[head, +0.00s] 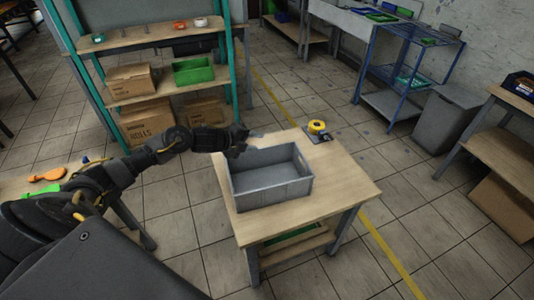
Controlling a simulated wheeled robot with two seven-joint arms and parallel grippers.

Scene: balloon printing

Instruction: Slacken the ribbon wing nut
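A yellow ribbon roll (317,127) sits on a small dark-based holder at the back of the wooden table (345,185). The wing nut is too small to make out. My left gripper (246,137) is over the table's back left corner, just behind the grey crate and well to the left of the yellow roll. It is apart from the roll. Its fingers are small and dark, so I cannot tell whether they are open or shut. My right gripper is not in view.
An open, seemingly empty grey crate (272,191) takes up the table's left middle, between my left arm and the table front. The table's right side is clear. A shelf (150,38) with cardboard boxes and a green bin (194,71) stands behind. A grey bin (446,120) stands right.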

